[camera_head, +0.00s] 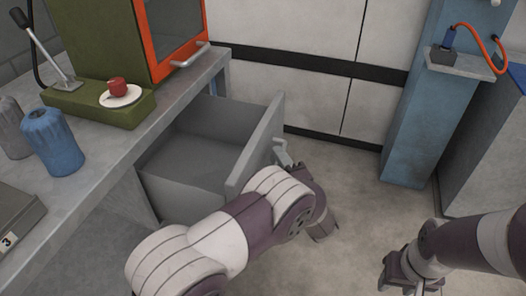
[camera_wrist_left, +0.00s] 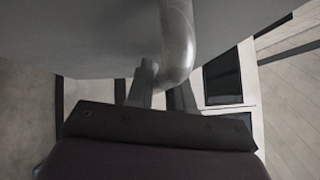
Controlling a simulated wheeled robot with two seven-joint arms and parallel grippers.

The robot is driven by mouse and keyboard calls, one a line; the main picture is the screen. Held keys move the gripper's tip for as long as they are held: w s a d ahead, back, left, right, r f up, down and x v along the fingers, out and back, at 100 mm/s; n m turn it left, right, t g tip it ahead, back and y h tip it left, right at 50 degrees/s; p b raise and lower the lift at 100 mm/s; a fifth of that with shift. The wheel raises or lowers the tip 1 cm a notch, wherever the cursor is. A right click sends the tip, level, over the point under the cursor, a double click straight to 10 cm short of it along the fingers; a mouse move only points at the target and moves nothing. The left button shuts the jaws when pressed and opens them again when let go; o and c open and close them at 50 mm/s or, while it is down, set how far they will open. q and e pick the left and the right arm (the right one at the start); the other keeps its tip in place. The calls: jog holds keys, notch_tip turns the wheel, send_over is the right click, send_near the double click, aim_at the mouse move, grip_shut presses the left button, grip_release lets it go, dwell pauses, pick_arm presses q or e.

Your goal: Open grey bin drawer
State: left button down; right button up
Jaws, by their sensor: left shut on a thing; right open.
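The grey bin drawer (camera_head: 205,165) stands pulled well out from under the workbench, and its empty inside shows in the head view. Its front panel (camera_head: 256,146) faces right and carries a metal handle (camera_head: 281,152). My left gripper (camera_head: 288,163) is at that handle, partly hidden by my own wrist. In the left wrist view, the fingers of my left gripper (camera_wrist_left: 162,92) are shut on the curved handle (camera_wrist_left: 177,45), close to the drawer front. My right gripper (camera_head: 398,272) is open and empty above the floor at the lower right, away from the drawer.
The workbench (camera_head: 110,165) holds blue (camera_head: 53,145) and grey containers, a green lever device (camera_head: 95,105) with a red item on a white dish, and an orange-framed cabinet (camera_head: 172,40). A blue column (camera_head: 425,125) stands right. Floor between drawer and column is clear.

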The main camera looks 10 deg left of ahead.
pick_arm(q)
jog(key=shift+d+f, duration=0.1)
jog(key=shift+d, duration=0.2)
jog(key=c, duration=1.1)
grip_release()
jog(key=shift+s, duration=0.1)
jog(key=p+v, duration=0.2)
jog(key=v, duration=1)
jog(key=shift+s+d, duration=0.2)
jog(key=shift+s, duration=0.05)
jog(key=shift+f, duration=0.1)
